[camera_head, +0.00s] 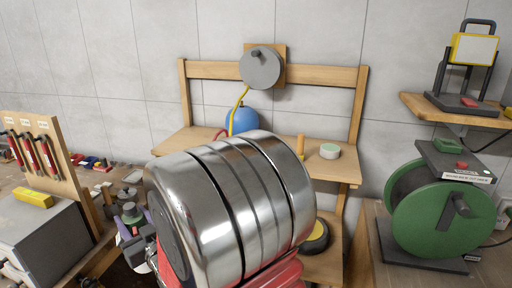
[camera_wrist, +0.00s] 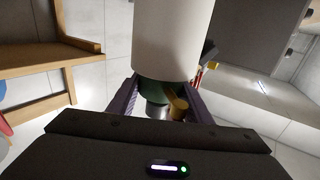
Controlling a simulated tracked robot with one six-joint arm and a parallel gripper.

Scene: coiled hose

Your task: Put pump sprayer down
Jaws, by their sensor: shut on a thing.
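The pump sprayer (camera_wrist: 172,45) has a white, rounded body that fills the top middle of the wrist view. A dark green collar, a grey part and a yellow-brown piece show at its near end. My gripper (camera_wrist: 163,92) has purple fingers on both sides of the collar and is shut on it. In the head view my gripper (camera_head: 137,229) is at the left, partly hidden by my own large metal arm link. Only small dark parts show between the fingers there. The sprayer's far end is outside the wrist view.
A wooden shelf (camera_head: 338,170) at the wall holds a blue round thing (camera_head: 243,122) and a pale green-topped roll (camera_head: 330,151). A grey reel (camera_head: 262,67) hangs above. A green cable reel (camera_head: 440,215) stands at right. The left bench has a grey box (camera_head: 45,232) and several small items.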

